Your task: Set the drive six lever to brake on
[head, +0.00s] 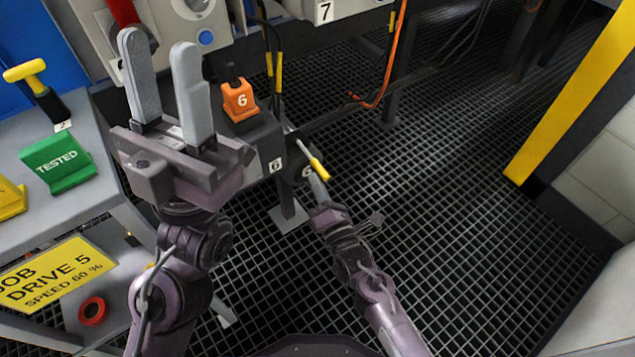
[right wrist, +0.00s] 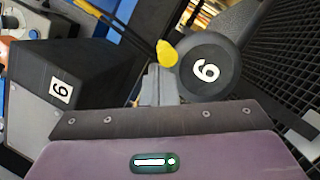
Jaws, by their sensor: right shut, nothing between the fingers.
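The drive six lever (head: 316,163) has a thin shaft and a yellow grip, and slants down to the right beside a dark round housing marked 6 (head: 306,173). In the right wrist view the yellow knob (right wrist: 167,53) is just beyond my fingertips, beside the round 6 face (right wrist: 208,72). My right gripper (head: 318,180) is shut and empty, with its tips close by the yellow grip; I cannot tell whether they touch. My left gripper (head: 165,85) is open and empty, raised at the upper left. No brake position markings are readable.
An orange block marked 6 (head: 240,101) sits on a dark box (head: 268,150) left of the lever. A green TESTED block (head: 58,162) and a yellow-handled lever (head: 38,85) are on the grey bench at left. Orange cable hangs behind. Grating floor is open to the right.

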